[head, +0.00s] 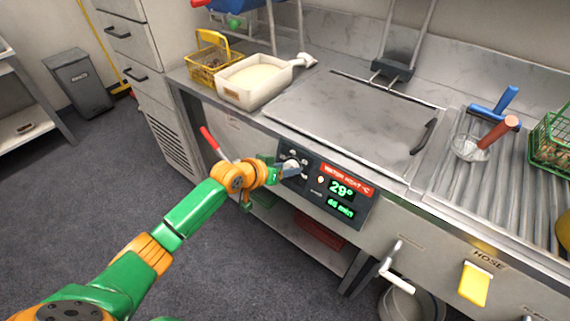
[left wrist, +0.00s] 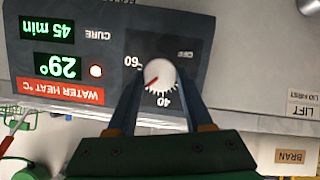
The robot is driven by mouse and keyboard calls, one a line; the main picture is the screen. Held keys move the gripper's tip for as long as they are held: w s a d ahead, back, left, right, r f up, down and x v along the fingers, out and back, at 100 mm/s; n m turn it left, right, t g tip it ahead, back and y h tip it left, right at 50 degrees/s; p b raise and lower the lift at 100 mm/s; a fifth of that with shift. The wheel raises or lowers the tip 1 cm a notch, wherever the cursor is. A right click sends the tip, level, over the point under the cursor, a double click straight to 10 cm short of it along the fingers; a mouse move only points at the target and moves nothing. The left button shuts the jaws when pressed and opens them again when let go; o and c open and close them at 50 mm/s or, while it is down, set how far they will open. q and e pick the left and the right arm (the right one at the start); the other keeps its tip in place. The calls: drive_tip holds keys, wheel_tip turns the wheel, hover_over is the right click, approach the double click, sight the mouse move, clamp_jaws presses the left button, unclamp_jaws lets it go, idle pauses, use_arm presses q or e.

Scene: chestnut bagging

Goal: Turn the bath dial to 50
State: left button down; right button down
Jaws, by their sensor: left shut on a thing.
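The white bath dial (head: 291,166) sits on the dark control panel on the front of the steel counter. My left gripper (head: 283,171) is at the dial, shut on it. In the left wrist view, which is upside down, the dial (left wrist: 160,72) lies between the two finger tips (left wrist: 158,82). Its red pointer aims to the lower left, between the 60 and 40 marks. The green display (head: 341,187) reads 29° beside the red water heat label; it also shows in the left wrist view (left wrist: 56,66). My right gripper is not in view.
A steel lid (head: 350,115) covers the bath above the panel. A cream tub (head: 258,80) and yellow basket (head: 208,62) stand at the counter's left.

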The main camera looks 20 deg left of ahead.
use_arm(q)
drive_tip(key=shift+m, duration=0.3)
idle(0.4)
drive_tip(key=shift+c, duration=1.5)
unclamp_jaws()
drive_tip(key=p+v, duration=0.2)
drive_tip(key=v, duration=0.5)
